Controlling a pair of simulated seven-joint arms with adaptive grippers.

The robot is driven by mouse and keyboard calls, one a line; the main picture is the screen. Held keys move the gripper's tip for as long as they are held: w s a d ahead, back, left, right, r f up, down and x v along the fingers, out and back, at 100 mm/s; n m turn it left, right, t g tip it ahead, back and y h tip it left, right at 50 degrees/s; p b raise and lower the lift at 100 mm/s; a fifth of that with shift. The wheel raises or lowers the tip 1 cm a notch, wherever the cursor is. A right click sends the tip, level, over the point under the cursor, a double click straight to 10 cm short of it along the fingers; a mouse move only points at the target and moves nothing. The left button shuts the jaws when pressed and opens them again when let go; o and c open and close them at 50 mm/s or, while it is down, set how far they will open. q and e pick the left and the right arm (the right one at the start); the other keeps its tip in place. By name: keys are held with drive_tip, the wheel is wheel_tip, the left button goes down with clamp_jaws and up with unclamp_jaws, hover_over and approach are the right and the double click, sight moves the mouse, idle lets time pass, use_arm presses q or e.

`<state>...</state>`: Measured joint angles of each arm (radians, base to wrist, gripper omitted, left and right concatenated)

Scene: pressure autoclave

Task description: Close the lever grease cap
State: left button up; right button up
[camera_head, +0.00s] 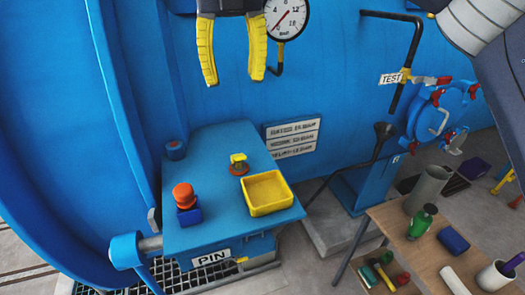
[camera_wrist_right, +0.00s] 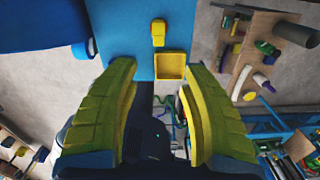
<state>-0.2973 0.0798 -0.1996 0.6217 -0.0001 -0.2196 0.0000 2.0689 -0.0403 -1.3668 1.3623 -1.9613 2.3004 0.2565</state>
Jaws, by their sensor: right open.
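My right gripper (camera_head: 232,80) hangs open and empty at the top of the head view, in front of the blue vessel and above the blue shelf. Its fingers frame the wrist view (camera_wrist_right: 160,68). On the shelf stand an orange-red cap (camera_head: 183,194) on a small blue block and a yellow knob (camera_head: 238,159) on an orange-brown base. The yellow piece (camera_wrist_right: 158,32) also shows in the wrist view, beyond the fingertips. A dark blue round cap (camera_head: 175,149) is at the shelf's back left. I cannot tell which is the lever grease cap. My left gripper is not in view.
The blue shelf (camera_head: 218,216) carries an empty yellow tray (camera_head: 266,209) at its right. A gauge (camera_head: 286,17) is close to my right gripper. A black pipe (camera_head: 412,50) and a wooden table (camera_head: 402,240) with bottles are at the right.

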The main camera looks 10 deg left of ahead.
sight(239, 156)
drive_tip(key=shift+n, duration=0.7)
wheel_tip(239, 156, down, 17)
drive_tip(key=shift+s+f, duration=0.15)
drive_tip(key=shift+o, duration=0.3)
clamp_jaws()
idle(0.3)
